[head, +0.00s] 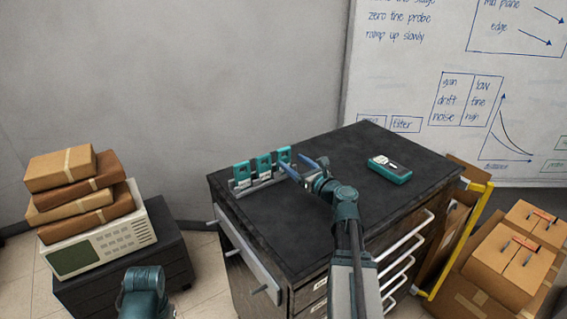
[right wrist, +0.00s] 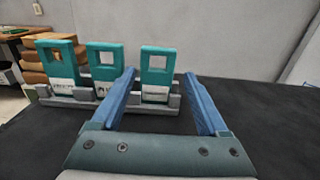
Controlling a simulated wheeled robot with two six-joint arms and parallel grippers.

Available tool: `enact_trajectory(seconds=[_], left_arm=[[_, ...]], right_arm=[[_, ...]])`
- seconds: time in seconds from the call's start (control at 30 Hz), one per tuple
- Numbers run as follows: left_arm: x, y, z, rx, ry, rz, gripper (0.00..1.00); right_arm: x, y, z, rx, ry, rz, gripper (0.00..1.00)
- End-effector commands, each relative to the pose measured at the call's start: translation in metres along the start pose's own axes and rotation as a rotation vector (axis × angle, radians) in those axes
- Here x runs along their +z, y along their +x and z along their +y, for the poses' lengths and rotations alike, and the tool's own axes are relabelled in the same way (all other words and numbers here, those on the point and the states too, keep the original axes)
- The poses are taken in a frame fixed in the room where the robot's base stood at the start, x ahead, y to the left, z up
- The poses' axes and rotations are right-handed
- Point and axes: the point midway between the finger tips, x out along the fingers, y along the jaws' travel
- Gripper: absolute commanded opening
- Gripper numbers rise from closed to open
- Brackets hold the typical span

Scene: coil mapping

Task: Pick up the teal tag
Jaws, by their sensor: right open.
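Three teal tags stand upright in a row in a grey rack (right wrist: 72,101) on the black cabinet top. In the right wrist view they are the left tag (right wrist: 62,60), the middle tag (right wrist: 105,59) and the right tag (right wrist: 158,62). Each has a square hole and a pale label. They also show in the head view, where the right tag (head: 284,155) is nearest my gripper. My right gripper (head: 299,167) is open, its blue fingers just short of the rack. In the right wrist view the right tag appears between the fingers, beyond them. My left gripper is out of view.
A teal handheld meter (head: 390,169) lies on the cabinet top (head: 335,150) to the right. Brown parcels (head: 78,185) sit on a white instrument (head: 100,245) at left. Cardboard boxes (head: 510,255) stand at right.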

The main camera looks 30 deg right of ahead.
Motion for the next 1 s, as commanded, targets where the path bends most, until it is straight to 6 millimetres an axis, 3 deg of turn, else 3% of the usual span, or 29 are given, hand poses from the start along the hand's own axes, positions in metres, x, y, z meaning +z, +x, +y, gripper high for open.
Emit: enact_trajectory(seconds=[0.33, 0.7, 0.9, 1.0], left_arm=[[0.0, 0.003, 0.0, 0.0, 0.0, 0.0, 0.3], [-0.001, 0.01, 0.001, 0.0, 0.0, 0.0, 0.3], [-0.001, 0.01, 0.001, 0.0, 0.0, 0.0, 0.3], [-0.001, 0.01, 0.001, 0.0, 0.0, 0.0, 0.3]], right_arm=[[-0.003, 0.01, 0.0, 0.0, -0.001, 0.0, 0.78], [-0.01, 0.056, 0.002, 0.0, -0.001, 0.0, 0.78], [-0.01, 0.056, 0.003, -0.001, -0.001, 0.0, 0.78], [-0.01, 0.056, 0.003, -0.001, -0.001, 0.0, 0.63]])
